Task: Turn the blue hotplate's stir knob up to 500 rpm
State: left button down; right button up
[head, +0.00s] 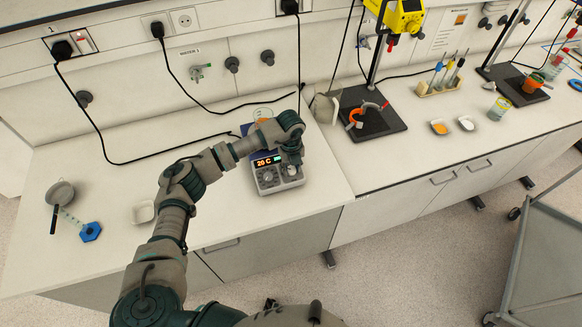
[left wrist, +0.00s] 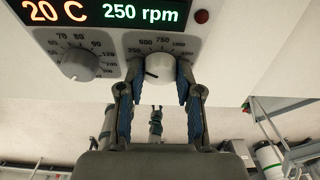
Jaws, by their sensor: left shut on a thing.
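The hotplate has a grey control panel (head: 267,186) and a blue upper part (head: 247,130), partly hidden behind my left arm. Its display (left wrist: 105,12) reads 20 C in orange and 250 rpm in green. The stir knob (left wrist: 161,66) is the right one, pale, with a dark pointer line aimed left on its dial. The temperature knob (left wrist: 80,63) is to its left. My left gripper (head: 293,167) reaches down to the panel's right side. In the left wrist view its blue-padded fingers are shut on the stir knob, one on each side. My right gripper is not in view.
A vessel with orange contents (head: 262,114) shows behind my left arm at the hotplate. A white dish (head: 144,212), a pan (head: 60,192) and a blue-based item (head: 90,232) are to the left. A stand base (head: 372,124) is to the right. The bench front right of the hotplate is clear.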

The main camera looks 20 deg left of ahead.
pick_arm(q)
jog(key=shift+s+d+f, duration=0.1)
jog(key=m+b, duration=0.1)
jog(key=m, duration=0.1)
jog(key=shift+d+m+y, duration=0.1)
jog(key=shift+m+y, duration=0.3)
jog(key=shift+m+g+y+b, duration=0.4)
jog(key=shift+m+b, duration=0.2)
jog(key=shift+m, duration=0.6)
jog(key=c, duration=0.8)
grip_release()
jog(key=shift+o, duration=0.2)
jog(key=shift+s, duration=0.15)
jog(key=shift+r, duration=0.2)
